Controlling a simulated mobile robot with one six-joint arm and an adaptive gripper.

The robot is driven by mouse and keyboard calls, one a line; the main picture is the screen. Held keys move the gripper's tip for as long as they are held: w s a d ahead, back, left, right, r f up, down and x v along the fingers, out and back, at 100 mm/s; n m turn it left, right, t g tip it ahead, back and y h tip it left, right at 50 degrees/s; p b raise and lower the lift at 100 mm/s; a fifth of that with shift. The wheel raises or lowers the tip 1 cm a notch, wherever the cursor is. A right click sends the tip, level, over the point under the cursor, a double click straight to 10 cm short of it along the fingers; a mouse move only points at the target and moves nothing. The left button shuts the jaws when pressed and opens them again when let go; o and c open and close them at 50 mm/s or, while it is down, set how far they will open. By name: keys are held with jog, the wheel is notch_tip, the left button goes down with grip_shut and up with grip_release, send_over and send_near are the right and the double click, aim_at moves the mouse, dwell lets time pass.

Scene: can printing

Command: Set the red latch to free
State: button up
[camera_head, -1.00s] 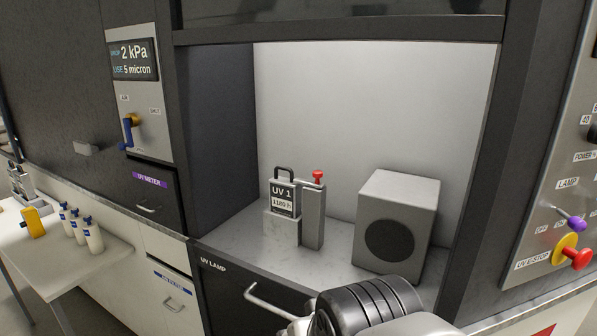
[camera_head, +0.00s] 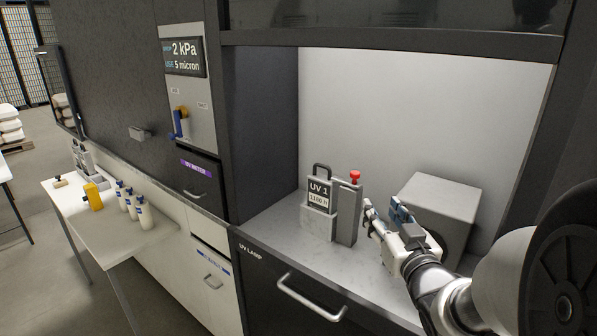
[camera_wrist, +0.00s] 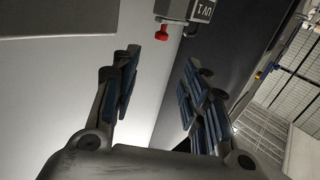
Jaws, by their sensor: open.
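The red latch (camera_head: 355,177) is a red knob on top of a grey post (camera_head: 346,214). The post stands beside the UV 1 cassette (camera_head: 319,195), which has a dark handle and sits in a grey block in the alcove. My gripper (camera_head: 382,210) is open and empty, to the right of the post and apart from the latch. In the wrist view the red latch (camera_wrist: 162,32) shows beyond the fingertips, roughly between my gripper's two fingers (camera_wrist: 162,60). The latch's setting cannot be read in these frames.
A grey box (camera_head: 440,200) with a dark round face stands behind my gripper, partly hidden by it. The alcove's dark left wall (camera_head: 265,140) and upper frame bound the space. A drawer handle (camera_head: 310,298) sticks out below. A side table (camera_head: 100,235) holds several bottles.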

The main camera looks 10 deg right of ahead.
aim_at(357, 176)
jog(key=w, duration=0.5)
jog(key=w+d+b, duration=0.1)
jog(key=w, duration=1.1)
jog(key=shift+w+d, duration=0.1)
jog(key=shift+d, duration=0.3)
grip_shut()
